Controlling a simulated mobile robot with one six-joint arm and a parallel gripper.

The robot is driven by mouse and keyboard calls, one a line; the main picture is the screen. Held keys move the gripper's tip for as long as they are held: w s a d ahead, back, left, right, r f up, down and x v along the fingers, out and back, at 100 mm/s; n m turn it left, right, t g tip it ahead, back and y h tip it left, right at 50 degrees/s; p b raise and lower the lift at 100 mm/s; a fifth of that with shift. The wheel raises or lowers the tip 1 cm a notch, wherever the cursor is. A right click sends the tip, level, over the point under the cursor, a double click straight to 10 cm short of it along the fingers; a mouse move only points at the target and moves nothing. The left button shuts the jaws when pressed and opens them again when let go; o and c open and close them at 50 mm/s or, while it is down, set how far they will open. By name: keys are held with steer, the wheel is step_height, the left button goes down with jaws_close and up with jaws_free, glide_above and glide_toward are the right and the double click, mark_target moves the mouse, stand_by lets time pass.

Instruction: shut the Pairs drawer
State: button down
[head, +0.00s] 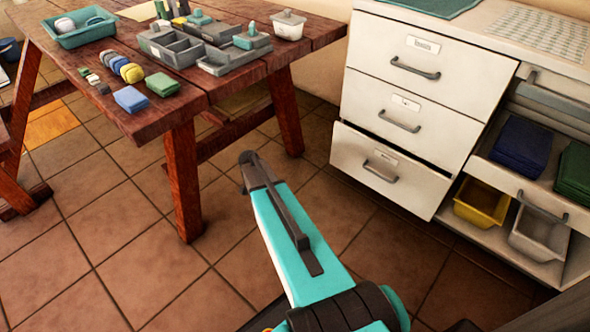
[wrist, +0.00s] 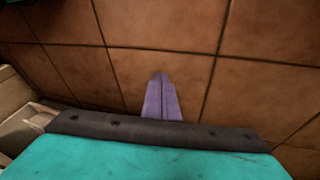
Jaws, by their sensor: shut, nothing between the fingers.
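A white cabinet (head: 478,62) has three stacked drawers with grey bar handles and small label plates. The bottom drawer (head: 343,160) stands partly pulled out, with a dark gap along its top. The middle drawer (head: 432,112) and the top drawer (head: 377,38) look flush. The labels are too small to read surely, so I cannot tell which one says Pairs. My gripper (wrist: 162,82) is shut and empty, above the tiled floor in the wrist view. In the head view my arm reaches to the left of the open drawer, apart from it; the fingers cannot be made out there.
A red-brown wooden table (head: 225,28) with trays, blocks and cloths stands on the left; its legs reach the floor near my arm. Right of the drawers, open shelves hold folded cloths, a yellow bin (head: 481,203) and a grey bin (head: 539,234). Tiled floor before the drawers is clear.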

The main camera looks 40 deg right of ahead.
steer(key=s+a+f+n+y, duration=0.1)
steer(key=s+a+f+n, duration=0.3)
steer(key=s+a, duration=0.5)
steer(key=s+a+f+n+g+y, duration=0.1)
steer(key=s+a+f+n, duration=0.3)
steer(key=s+a+n, duration=0.4)
steer(key=s+a+f+n+g+y, duration=0.1)
steer(key=s+a+f+n, duration=0.4)
steer(key=s+a, duration=0.4)
steer(key=shift+s+a+n, duration=0.2)
steer(key=shift+a+n, duration=0.1)
steer(key=shift+a, duration=0.4)
steer(key=shift+s+a+n, duration=0.15)
steer(key=shift+a+n, duration=0.15)
steer(key=shift+a, duration=0.4)
steer(key=shift+s, duration=0.1)
